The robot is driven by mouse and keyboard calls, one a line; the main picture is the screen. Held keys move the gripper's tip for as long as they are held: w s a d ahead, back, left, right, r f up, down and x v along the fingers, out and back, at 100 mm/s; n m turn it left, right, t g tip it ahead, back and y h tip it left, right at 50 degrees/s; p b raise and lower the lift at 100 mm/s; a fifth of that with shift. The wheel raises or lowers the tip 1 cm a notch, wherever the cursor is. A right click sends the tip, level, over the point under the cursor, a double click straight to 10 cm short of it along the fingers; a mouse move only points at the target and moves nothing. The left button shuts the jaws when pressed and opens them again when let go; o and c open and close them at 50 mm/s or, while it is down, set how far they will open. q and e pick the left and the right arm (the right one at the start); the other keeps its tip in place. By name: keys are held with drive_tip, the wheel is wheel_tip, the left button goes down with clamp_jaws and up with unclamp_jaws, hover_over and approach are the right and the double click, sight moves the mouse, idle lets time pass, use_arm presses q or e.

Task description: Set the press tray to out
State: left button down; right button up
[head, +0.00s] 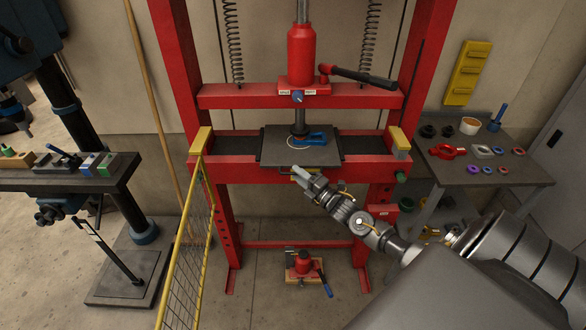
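The press tray (275,150) is a dark flat plate lying across the red bed of the press (235,175). Its front edge reaches to about the front beam of the bed. A blue tool (314,137) and a pale loop lie on the tray, near the foot of the press ram (299,122). My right gripper (303,176) reaches in from the lower right, with its fingertips just below the tray's front edge. I cannot tell whether it touches the tray or how far its fingers are apart. A small yellow part shows beside the fingertips. My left gripper is not in view.
A yellow mesh guard (188,255) stands front left of the press. A workbench (480,170) with rings and small parts is at right. A drill-press table (65,180) is at left. A red bottle jack (303,264) sits on the floor below.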

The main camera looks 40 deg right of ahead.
drive_tip(key=shift+w+a+r, duration=0.1)
drive_tip(key=shift+w, duration=0.65)
drive_tip(key=shift+w+a+r, duration=0.1)
drive_tip(key=shift+w, duration=0.65)
clamp_jaws()
drive_tip(key=shift+r, duration=0.1)
